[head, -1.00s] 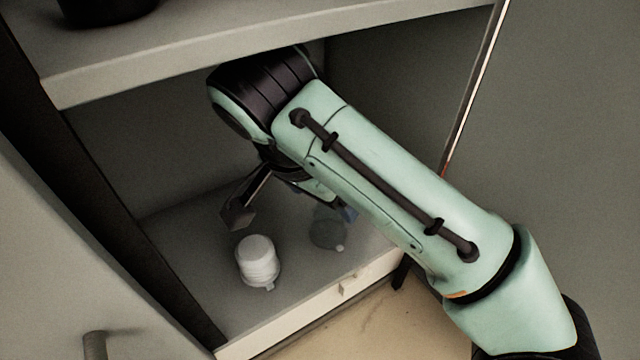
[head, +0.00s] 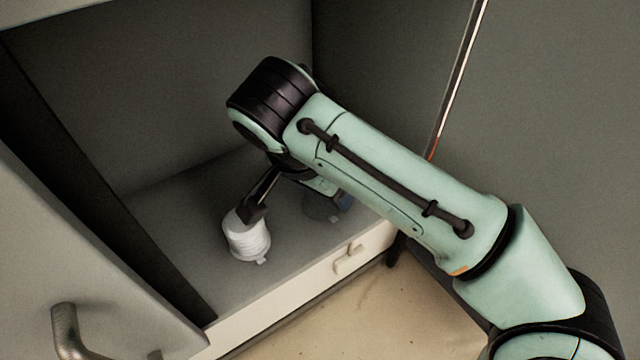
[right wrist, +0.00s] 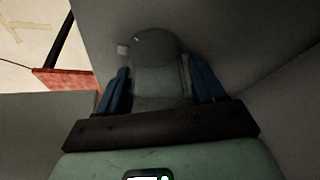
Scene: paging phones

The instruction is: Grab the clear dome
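The clear dome (head: 321,208) is a see-through, greyish cover on the shelf floor inside the cabinet, partly hidden by my right arm in the head view. In the right wrist view the clear dome (right wrist: 155,55) shows ahead, between the two fingers. The blue fingers also show in the right wrist view (right wrist: 160,88), apart and on either side of the dome. Contact cannot be told. My left gripper is not in view.
A cabinet door with a metal handle (head: 66,330) is at the lower left. The shelf's white front edge (head: 300,283) has a small latch.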

